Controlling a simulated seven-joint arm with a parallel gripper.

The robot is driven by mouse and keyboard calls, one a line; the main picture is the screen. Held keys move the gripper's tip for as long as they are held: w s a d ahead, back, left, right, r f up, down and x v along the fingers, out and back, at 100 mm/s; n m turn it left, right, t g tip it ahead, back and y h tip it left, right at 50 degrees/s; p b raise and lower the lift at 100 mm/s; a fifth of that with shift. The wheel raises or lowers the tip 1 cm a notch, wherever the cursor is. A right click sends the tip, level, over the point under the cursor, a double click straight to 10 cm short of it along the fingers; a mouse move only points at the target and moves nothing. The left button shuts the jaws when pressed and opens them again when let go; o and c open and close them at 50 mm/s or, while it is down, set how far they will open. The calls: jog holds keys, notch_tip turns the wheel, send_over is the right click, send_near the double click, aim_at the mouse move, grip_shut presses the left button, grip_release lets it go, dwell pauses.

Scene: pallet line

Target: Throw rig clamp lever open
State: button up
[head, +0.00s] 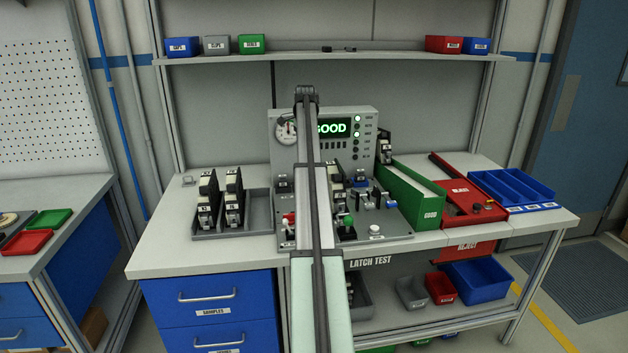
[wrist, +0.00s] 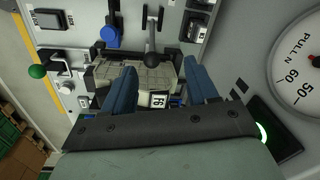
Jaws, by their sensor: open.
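My gripper (wrist: 160,68) shows in the wrist view with its two blue fingers spread apart, over the test rig. In the head view my arm hides it. Between and beyond the fingers is a pale grey latch sample (wrist: 148,77) with a white number tag, seated in the rig. Whether the fingers touch it I cannot tell. Just past it stand a lever with a black ball (wrist: 151,58) and a blue handle (wrist: 109,35). Which of these is the clamp lever is not clear. The rig (head: 362,121) stands on the bench, its display (head: 333,128) reading GOOD.
A green-knobbed lever (wrist: 37,72) stands at left in the wrist view, and a pull gauge (wrist: 300,75) at right. In the head view a grey tray (head: 262,222) with latches lies left of the rig. A green GOOD bin (head: 413,195) and red REJECT box (head: 463,203) stand right.

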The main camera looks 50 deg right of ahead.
jog(key=shift+m, duration=0.3)
jog(key=f, duration=0.4)
jog(key=s+d+f, duration=0.1)
jog(key=f, duration=0.3)
jog(key=s+d+f, duration=0.1)
jog(key=f, duration=0.4)
jog(key=shift+s+d+f, duration=0.1)
jog(key=shift+s+d, duration=0.15)
jog(key=shift+c, duration=0.4)
grip_shut()
